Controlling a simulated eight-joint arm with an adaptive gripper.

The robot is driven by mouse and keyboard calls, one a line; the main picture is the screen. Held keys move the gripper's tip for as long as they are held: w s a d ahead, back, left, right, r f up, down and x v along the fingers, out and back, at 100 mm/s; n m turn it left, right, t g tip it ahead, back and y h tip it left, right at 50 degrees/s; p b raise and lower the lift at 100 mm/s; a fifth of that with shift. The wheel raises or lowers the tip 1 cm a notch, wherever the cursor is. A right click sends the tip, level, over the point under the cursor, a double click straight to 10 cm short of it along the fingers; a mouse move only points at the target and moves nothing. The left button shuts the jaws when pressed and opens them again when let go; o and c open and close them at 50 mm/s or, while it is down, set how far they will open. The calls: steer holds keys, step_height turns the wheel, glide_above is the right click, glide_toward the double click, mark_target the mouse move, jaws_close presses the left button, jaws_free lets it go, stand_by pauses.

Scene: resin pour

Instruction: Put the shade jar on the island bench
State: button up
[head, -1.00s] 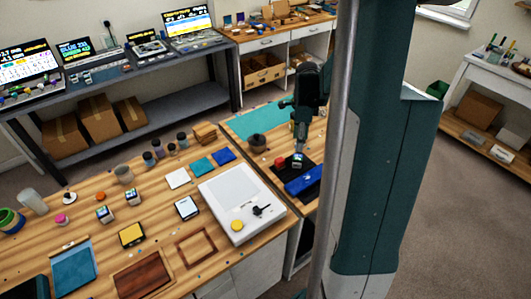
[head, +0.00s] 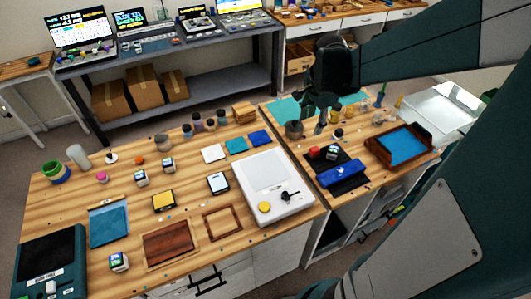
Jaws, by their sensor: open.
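A small labelled jar (head: 332,153) with a dark lid stands on the black mat of the right-hand wooden bench, beside a red item. Similar small labelled jars (head: 141,179), (head: 167,164) and (head: 118,262) stand on the large wooden bench (head: 75,188) in the foreground. I cannot tell from their labels which is the shade jar, nor which bench is called the island. My gripper (head: 319,130) points down above the right-hand bench, a little behind and left of the jar on the mat. It is open and appears empty; its fingertips are small and partly unclear.
A white scale-like device (head: 265,190) fills the large bench's right end. A wooden frame (head: 222,224), dark wood panel (head: 168,246) and several cups crowd the rest, with small bare gaps. On the right-hand bench are a blue roll (head: 341,173) and a blue-lined tray (head: 401,147).

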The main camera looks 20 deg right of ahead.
steer(key=s+a+r+n+t, duration=0.1)
steer(key=s+a+r+n, duration=0.1)
steer(key=s+a+n, duration=0.2)
steer(key=s+a+r+n+t, duration=0.2)
steer(key=s+a+n, duration=0.3)
steer(key=a+n, duration=0.3)
steer(key=s+a+r+n+t+y, duration=0.1)
steer(key=s+a+r+n, duration=0.3)
steer(key=a, duration=0.8)
steer(key=n+t, duration=0.1)
steer(key=n, duration=0.1)
steer(key=shift+s+a+r+n, duration=0.25)
steer(key=shift+s+a+n, duration=0.05)
steer(key=shift+a, duration=0.05)
